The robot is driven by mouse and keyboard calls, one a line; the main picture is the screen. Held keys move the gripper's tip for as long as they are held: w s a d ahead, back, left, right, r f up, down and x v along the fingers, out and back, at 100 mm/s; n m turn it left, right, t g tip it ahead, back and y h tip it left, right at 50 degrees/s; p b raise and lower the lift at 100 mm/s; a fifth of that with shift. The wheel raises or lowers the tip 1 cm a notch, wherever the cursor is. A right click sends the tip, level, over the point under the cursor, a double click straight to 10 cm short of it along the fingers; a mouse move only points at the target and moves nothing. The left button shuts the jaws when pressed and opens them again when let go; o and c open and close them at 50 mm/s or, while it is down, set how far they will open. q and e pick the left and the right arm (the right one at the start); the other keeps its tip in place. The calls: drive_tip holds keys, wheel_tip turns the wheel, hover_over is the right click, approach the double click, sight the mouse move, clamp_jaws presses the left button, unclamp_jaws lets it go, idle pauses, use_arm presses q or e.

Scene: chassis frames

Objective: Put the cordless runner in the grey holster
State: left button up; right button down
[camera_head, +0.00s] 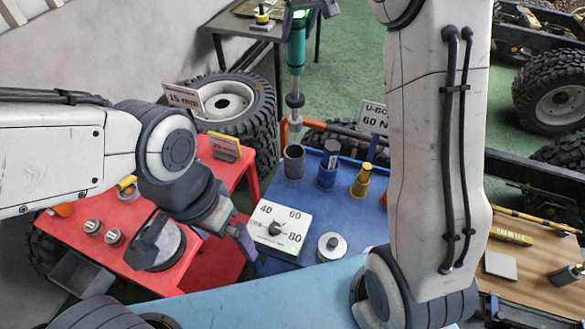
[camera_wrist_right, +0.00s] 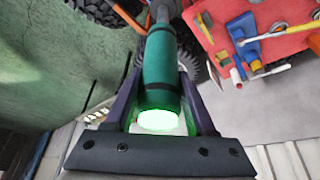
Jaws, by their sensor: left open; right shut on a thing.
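The cordless runner (camera_head: 297,52), a teal tool with a grey shaft, hangs upright with its lower end pointing down. My right gripper (camera_head: 302,10) is shut on its upper end; the right wrist view also shows the runner (camera_wrist_right: 161,65) between the fingers, its end glowing green. The grey holster (camera_head: 293,164), an open upright cup, stands on the blue table (camera_head: 290,190). In the head view the shaft end shows just above the cup; I cannot tell whether it is exactly over it. My left gripper (camera_head: 232,236) is open and empty, left of the dial box.
A blue holster (camera_head: 327,172) and a yellow one (camera_head: 361,182) stand right of the grey one. The white dial box (camera_head: 280,228) and a round metal piece (camera_head: 332,246) are nearer. A red table (camera_head: 110,262) with parts is at left.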

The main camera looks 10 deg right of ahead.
sight(296, 96)
drive_tip(key=b+x, duration=0.2)
drive_tip(key=x, duration=0.1)
drive_tip(key=shift+s+d+f, duration=0.1)
drive_tip(key=shift+s+d, duration=0.1)
drive_tip(key=shift+s, duration=0.05)
wheel_tip(296, 96, down, 3)
drive_tip(key=b, duration=0.3)
drive_tip(key=shift+w, duration=0.15)
wheel_tip(296, 96, down, 14)
drive_tip(key=shift+r+p, duration=0.2)
drive_tip(key=shift+p, duration=0.75)
wheel_tip(296, 96, down, 3)
drive_tip(key=shift+f+p, duration=0.1)
drive_tip(key=shift+p, duration=0.35)
drive_tip(key=shift+f, duration=0.55)
